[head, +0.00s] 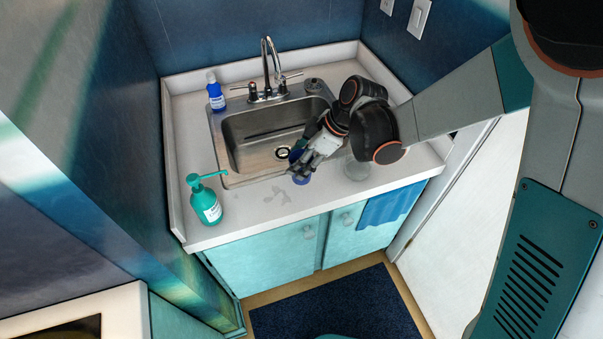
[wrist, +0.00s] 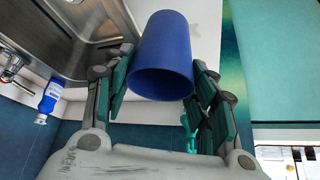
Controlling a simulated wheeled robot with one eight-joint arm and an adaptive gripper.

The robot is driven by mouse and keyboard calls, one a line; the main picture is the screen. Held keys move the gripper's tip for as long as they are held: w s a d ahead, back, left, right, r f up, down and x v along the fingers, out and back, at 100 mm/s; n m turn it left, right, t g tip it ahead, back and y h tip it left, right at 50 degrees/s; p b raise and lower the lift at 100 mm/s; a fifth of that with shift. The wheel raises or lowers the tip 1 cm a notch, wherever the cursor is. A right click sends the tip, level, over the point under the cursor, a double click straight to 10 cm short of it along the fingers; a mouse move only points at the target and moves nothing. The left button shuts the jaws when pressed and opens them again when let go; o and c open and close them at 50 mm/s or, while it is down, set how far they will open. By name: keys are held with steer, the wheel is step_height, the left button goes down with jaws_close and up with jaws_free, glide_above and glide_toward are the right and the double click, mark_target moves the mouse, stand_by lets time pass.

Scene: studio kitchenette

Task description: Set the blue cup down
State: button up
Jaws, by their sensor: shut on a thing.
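The blue cup (wrist: 165,45) is between the two fingers of my gripper (wrist: 162,72) in the wrist view, with one end facing the camera. In the head view my gripper (head: 298,172) is at the front edge of the sink and covers much of the cup (head: 302,180). The gripper is shut on the cup's sides. The cup is over the pale counter (head: 250,208), in front of the basin. I cannot tell whether its lower end touches the counter.
The steel sink (head: 235,140) lies behind my gripper. A teal pump bottle (head: 205,202) stands front left, and a blue bottle (head: 215,94) back left. The counter between pump bottle and gripper is mostly clear, with a grey patch.

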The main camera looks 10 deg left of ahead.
steer(key=shift+f+b, duration=0.75)
steer(key=shift+f, duration=1.75)
steer(key=shift+f, duration=0.15)
steer(key=o, duration=1.1)
steer(key=shift+o, duration=0.2)
steer(key=shift+r, duration=0.3)
steer(key=p+v, duration=0.3)
steer(key=v, duration=0.8)
steer(key=shift+d+r+p, duration=0.25)
steer(key=shift+r+p, duration=0.05)
steer(key=shift+p, duration=0.05)
steer(key=shift+s+d+r, duration=0.1)
